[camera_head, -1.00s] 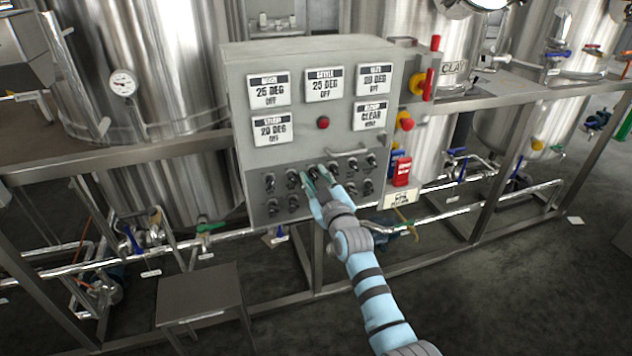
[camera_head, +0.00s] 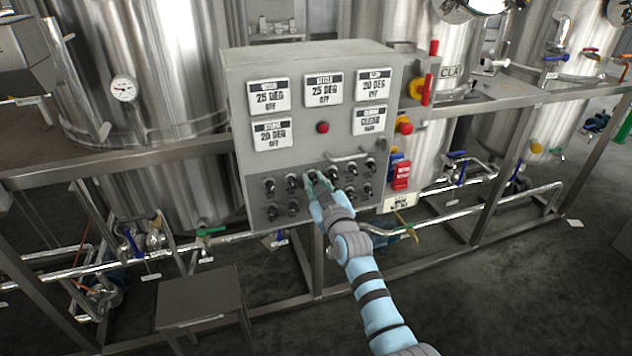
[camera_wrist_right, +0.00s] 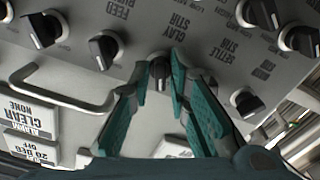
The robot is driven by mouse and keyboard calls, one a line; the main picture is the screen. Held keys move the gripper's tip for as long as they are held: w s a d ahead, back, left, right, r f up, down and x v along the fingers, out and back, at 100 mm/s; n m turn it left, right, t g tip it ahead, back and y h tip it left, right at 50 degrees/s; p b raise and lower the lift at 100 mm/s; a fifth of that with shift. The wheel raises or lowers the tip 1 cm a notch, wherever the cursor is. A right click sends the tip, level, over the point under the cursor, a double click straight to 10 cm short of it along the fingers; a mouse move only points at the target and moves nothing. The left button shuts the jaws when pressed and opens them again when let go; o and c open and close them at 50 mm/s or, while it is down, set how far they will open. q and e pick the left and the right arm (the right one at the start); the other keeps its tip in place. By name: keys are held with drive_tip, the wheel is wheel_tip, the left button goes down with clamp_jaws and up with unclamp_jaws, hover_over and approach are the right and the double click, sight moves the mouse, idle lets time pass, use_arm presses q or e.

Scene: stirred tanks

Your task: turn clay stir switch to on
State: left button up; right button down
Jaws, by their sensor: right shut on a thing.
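The clay stir switch (camera_wrist_right: 160,68) is a small black rotary knob on the grey control panel. In the right wrist view, its printed label, CLAY STIR (camera_wrist_right: 176,32), appears upside down beside it. My right gripper (camera_wrist_right: 162,76) has its teal fingers on both sides of this knob, shut on it. In the head view my right gripper (camera_head: 317,184) reaches the upper row of knobs on the panel front (camera_head: 247,172). The fingers partly cover the knob, so its pointer direction is unclear. My left gripper is not in view.
A metal handle (camera_wrist_right: 60,86) stands out from the panel. A red button (camera_head: 323,127) and display plates are above. A stool (camera_head: 200,298) stands lower left.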

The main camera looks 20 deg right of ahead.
drive_tip(key=m+p, duration=0.1)
drive_tip(key=m, duration=0.4)
drive_tip(key=shift+p, duration=0.4)
drive_tip(key=m, duration=0.5)
drive_tip(key=shift+p, duration=0.4)
drive_tip(key=shift+m, duration=0.3)
drive_tip(key=c, duration=1.7)
unclamp_jaws()
drive_tip(key=s, duration=1.2)
drive_tip(key=shift+d, duration=0.35)
